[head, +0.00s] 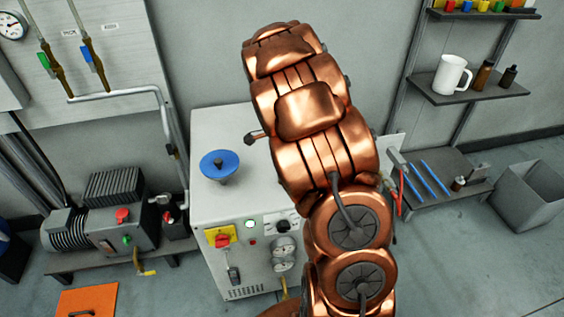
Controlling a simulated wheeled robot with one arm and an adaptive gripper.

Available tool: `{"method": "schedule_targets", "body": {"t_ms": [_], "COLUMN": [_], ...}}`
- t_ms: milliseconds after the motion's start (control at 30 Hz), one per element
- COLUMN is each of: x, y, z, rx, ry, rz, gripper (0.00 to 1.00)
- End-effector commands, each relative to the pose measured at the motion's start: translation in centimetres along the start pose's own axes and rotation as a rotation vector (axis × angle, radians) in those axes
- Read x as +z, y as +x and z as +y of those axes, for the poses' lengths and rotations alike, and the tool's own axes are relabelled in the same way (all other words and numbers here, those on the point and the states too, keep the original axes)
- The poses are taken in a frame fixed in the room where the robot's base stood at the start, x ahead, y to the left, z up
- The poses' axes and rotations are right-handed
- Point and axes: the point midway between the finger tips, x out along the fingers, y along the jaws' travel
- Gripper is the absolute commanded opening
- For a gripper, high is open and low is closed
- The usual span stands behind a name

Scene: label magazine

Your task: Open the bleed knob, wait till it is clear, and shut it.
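I cannot tell for sure which part is the bleed knob. A blue round handwheel or knob (220,165) with a dark centre sits on top of the light grey cabinet (208,128), left of my copper arm. A small dark lever with a ball end (252,138) shows at the arm's left edge; what it belongs to is hidden. The cabinet front carries a lit green lamp (250,224), a black dial knob (283,226), gauges (284,250) and a red switch on a yellow plate (221,238). My gripper is not visible; my arm covers the cabinet's right part.
A pump (100,220) stands on a low bench at left, below a wall panel (110,45) with pipes. Shelves at right hold a white mug (452,74) and bottles (483,74). A grey bin (530,195) stands at far right. Floor at lower right is clear.

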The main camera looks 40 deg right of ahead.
Motion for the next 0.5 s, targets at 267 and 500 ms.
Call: {"method": "schedule_targets", "body": {"t_ms": [267,500], "x": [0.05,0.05], "y": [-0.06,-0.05], "z": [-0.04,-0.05], "rx": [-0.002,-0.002], "ry": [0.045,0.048], "rz": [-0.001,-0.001], "gripper": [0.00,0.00]}}
